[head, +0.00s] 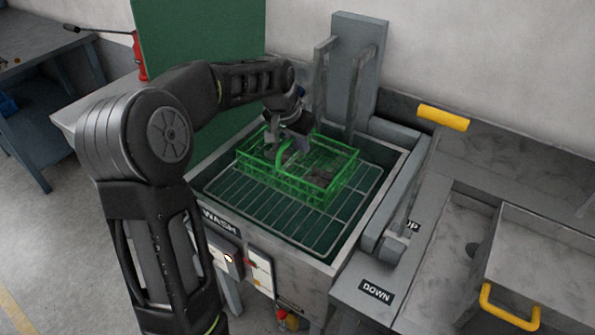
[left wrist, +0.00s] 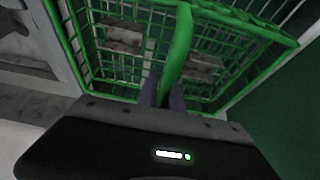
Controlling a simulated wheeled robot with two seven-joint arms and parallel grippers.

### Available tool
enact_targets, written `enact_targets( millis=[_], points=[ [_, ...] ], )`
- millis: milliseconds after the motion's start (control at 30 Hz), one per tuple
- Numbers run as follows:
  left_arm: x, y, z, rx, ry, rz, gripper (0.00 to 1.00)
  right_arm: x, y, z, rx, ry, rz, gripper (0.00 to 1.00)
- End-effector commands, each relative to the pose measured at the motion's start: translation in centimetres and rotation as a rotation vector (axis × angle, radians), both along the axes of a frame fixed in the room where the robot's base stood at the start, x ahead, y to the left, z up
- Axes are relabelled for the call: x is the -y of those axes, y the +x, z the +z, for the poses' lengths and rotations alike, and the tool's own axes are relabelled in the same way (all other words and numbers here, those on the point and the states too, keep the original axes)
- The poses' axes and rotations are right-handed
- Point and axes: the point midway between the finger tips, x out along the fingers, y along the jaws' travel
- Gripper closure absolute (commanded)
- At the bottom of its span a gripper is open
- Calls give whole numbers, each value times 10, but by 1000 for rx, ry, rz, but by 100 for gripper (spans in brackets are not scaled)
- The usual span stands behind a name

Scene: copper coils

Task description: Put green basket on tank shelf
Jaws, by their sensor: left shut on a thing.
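The green basket (head: 310,188) is over the wire tank shelf (head: 262,212) inside the wash tank, in the head view. I cannot tell whether it rests on the shelf or hangs just above it. My left gripper (head: 288,146) is shut on the basket's green handle, which also shows in the left wrist view (left wrist: 180,45). Blurred grey-brown pieces (left wrist: 122,36) lie in the basket. The fingers (left wrist: 162,92) are on the handle from the near side in the wrist view. My right gripper is not in view.
The wash tank's rim (head: 385,185) surrounds the shelf. A grey upright lift frame (head: 350,70) stands behind it. A bench with a yellow handle (head: 443,117) and a DOWN label (head: 376,291) is on the right. A green panel (head: 200,50) stands at the back left.

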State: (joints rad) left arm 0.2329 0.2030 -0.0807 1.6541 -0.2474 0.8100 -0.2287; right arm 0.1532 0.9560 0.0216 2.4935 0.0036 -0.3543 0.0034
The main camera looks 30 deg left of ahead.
Motion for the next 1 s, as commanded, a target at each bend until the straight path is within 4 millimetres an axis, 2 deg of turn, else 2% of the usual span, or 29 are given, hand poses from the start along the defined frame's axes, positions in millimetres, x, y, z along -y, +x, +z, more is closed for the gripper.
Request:
enact_targets(
  millis=[200, 567, 867, 1000],
  points=[
    [0, 0, -34, -1, 0, 1, 100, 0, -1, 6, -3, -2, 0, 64],
    [0, 1, -41, 2, 0, 0, 100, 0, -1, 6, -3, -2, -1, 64],
    [0, 0, -74, 0, 0, 0, 100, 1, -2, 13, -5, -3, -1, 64],
    [0, 1, -78, 3, 1, 0, 100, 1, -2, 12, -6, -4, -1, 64]
  ],
)
